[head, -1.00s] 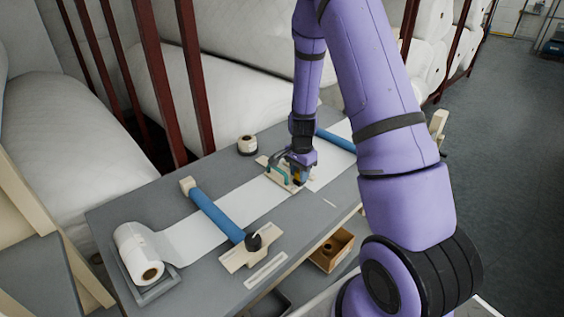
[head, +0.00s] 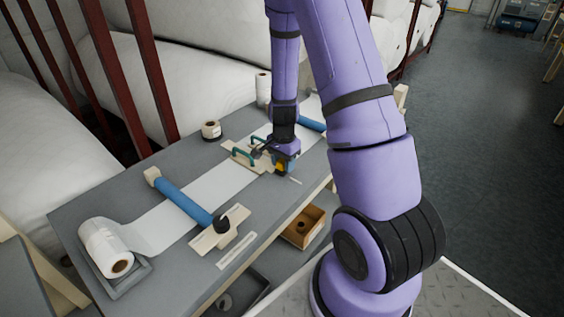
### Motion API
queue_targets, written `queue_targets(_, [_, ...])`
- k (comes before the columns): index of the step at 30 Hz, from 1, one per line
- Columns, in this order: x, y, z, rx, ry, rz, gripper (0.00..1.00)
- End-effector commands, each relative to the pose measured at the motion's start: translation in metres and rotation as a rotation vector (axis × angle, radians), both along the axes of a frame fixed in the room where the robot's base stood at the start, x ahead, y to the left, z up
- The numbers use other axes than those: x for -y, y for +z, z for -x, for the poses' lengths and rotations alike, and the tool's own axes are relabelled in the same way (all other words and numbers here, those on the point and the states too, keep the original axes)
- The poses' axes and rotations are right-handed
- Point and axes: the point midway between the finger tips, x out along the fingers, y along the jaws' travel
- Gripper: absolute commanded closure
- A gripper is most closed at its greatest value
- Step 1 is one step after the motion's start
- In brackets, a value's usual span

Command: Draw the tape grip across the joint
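A white strip (head: 177,206) runs along the grey bench (head: 88,202) from a roll at the near left. Pale wooden plates with a teal handle (head: 241,156) lie across the strip at mid-bench, and a second teal handle (head: 262,143) stands beside it. My gripper (head: 284,170) points down at the front side of these plates. A small yellow-orange and dark piece (head: 280,167) shows at its fingers; I cannot tell whether it is gripped or part of the gripper. The joint itself is not clearly visible; the plates and my gripper cover that stretch.
A blue roller (head: 184,201) crosses the strip on the left, another blue roller (head: 312,124) on the right. A white roll (head: 106,248) sits in a grey tray. A small tape roll (head: 211,130) stands behind the strip. An open box (head: 303,227) sits below the bench's front edge.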

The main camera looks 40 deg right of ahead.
Motion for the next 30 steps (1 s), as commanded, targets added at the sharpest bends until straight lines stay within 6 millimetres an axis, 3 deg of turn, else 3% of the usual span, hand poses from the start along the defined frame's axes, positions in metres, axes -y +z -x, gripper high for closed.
queue_targets(16, [0.000,0.008,-0.002,0.004,0.001,0.002,0.60])
queue_targets(30, [0.000,0.084,-0.002,0.005,0.002,0.001,0.60])
